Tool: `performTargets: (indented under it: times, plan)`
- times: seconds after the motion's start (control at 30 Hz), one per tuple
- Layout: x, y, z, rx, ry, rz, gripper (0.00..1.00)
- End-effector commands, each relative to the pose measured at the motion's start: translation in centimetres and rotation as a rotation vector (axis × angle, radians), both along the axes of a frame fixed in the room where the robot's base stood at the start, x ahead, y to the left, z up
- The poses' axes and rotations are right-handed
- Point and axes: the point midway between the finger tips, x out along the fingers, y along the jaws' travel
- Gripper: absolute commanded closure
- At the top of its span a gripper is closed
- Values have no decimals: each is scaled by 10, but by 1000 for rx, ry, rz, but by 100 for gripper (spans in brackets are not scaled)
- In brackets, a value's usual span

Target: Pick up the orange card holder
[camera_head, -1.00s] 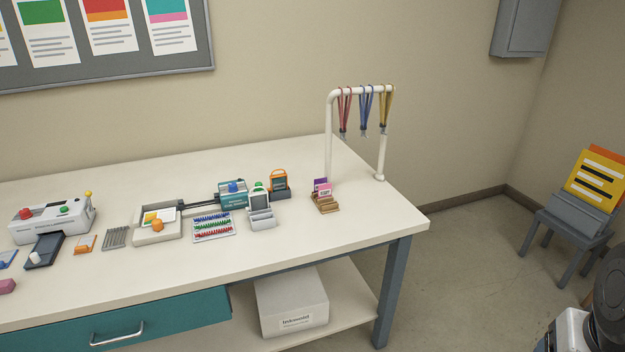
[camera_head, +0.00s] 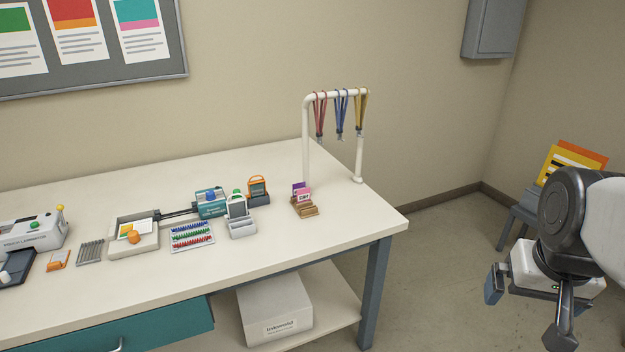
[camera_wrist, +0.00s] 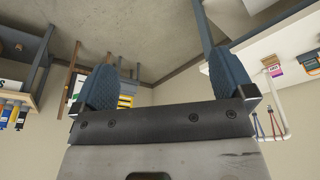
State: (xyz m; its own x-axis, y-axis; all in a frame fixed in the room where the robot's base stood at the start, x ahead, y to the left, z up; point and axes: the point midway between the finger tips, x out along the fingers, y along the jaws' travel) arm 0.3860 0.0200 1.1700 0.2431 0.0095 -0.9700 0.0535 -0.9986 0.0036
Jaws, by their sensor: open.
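An orange-framed card holder (camera_head: 257,186) with a loop at its top stands upright in a dark base toward the back of the white table, in the head view. A teal machine and a white-and-grey holder with a green top stand just left of it. My gripper (camera_head: 528,305) is off the table's right side, far from the card holder, with its fingers apart and nothing between them. In the wrist view my gripper (camera_wrist: 163,62) shows two blue-grey fingers spread wide.
A small orange item (camera_head: 58,260) lies at the table's left. A white rack with lanyards (camera_head: 337,95) and a brown card stand (camera_head: 305,209) are right of the card holder. A grey chair (camera_head: 517,217) with yellow and orange boards is behind my arm.

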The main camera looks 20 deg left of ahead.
Motion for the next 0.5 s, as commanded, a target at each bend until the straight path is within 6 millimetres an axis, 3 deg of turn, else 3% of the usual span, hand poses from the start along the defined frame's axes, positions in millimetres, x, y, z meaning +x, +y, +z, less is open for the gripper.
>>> performTargets:
  times: [0.5]
  plan:
    - [124, 65, 34, 6, -22, 129, 0]
